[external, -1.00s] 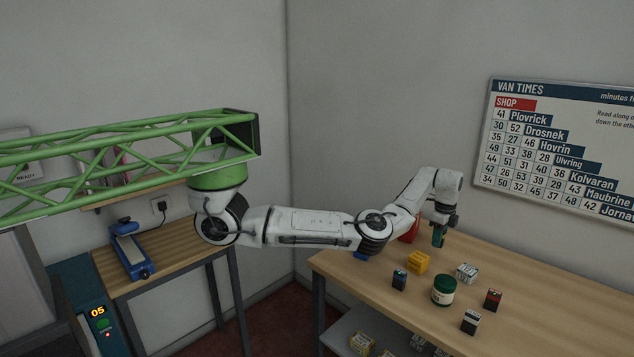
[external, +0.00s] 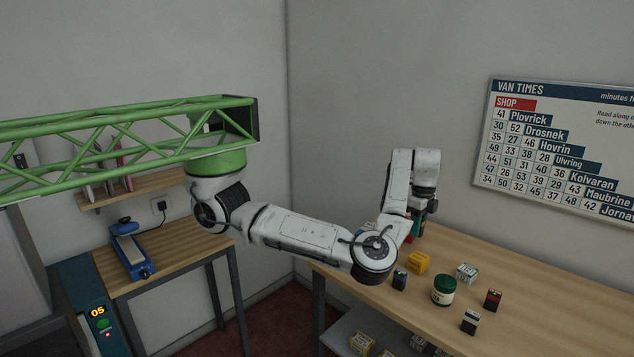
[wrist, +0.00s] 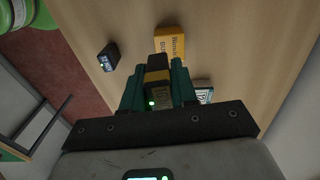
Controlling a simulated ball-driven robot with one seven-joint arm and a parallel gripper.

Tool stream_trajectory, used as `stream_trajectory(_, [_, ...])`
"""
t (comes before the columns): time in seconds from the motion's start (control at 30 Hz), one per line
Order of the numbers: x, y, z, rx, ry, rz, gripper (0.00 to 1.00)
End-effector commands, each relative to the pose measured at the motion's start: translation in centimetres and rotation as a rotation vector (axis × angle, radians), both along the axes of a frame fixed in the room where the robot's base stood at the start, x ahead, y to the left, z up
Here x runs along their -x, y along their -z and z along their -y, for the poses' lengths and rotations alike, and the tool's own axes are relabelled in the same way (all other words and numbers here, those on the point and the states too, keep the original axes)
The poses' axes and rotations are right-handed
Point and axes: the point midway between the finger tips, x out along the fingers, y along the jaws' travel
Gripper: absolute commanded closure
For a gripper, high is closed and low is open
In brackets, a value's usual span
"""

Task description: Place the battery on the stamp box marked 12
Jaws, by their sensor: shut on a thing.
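My gripper (external: 416,224) is above the counter's far side, with teal fingers pointing down. In the wrist view (wrist: 158,92) the fingers are shut on a dark battery with a yellow-gold band (wrist: 158,76). In the external view the held battery is mostly hidden by the fingers. A yellow box (external: 418,262) stands on the counter near my gripper; it also shows beyond the fingertips in the wrist view (wrist: 171,40). A white patterned box (external: 466,271) stands farther right.
The wooden counter (external: 560,310) also holds a dark block with a blue label (external: 400,279), a green jar (external: 444,290), a red-and-black block (external: 493,299) and a black-and-white block (external: 471,321). A red thing (external: 409,233) is partly hidden behind my arm. The counter's right side is clear.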

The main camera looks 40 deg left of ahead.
Motion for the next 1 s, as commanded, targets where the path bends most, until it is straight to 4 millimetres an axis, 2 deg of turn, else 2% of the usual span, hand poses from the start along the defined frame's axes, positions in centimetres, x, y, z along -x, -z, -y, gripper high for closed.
stream_trajectory(0.03, [0.6,-1.2,1.1,0.000,0.005,0.001,1.00])
stream_trajectory(0.2, [2.7,-3.1,5.2,-0.001,0.000,0.001,1.00])
stream_trajectory(0.33, [4.1,-3.9,7.7,-0.001,-0.007,0.000,1.00])
stream_trajectory(0.47, [4.7,-4.0,9.1,0.000,-0.012,0.000,1.00])
stream_trajectory(0.57, [3.9,-3.4,9.8,-0.001,-0.013,0.000,1.00])
stream_trajectory(1.0, [-2.3,0.0,12.7,-0.001,-0.014,0.001,1.00])
